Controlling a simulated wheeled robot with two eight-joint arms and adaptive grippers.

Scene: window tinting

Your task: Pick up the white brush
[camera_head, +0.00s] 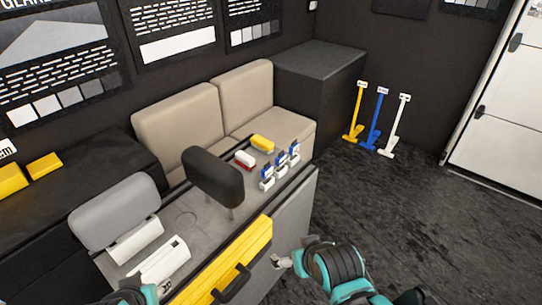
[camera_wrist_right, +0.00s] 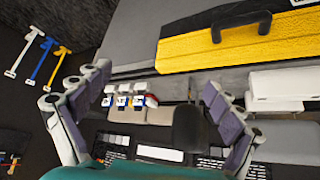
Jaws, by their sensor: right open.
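A white long-handled tool with a flat foot (camera_head: 397,125) stands at the right end of a row on the floor by the back wall; it looks like the white brush. It also shows at the far left of the right wrist view (camera_wrist_right: 22,55). My right gripper (camera_head: 282,261) is beside the workbench's right side, well short of the tool. Its fingers are spread and empty in the right wrist view (camera_wrist_right: 155,82). Only a teal part of my left arm (camera_head: 149,292) shows at the bottom edge; its fingers cannot be made out.
A blue tool (camera_head: 376,120) and a yellow tool (camera_head: 355,112) stand left of the white one. A dark cabinet (camera_head: 335,85) stands behind. Floor on the right is clear.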

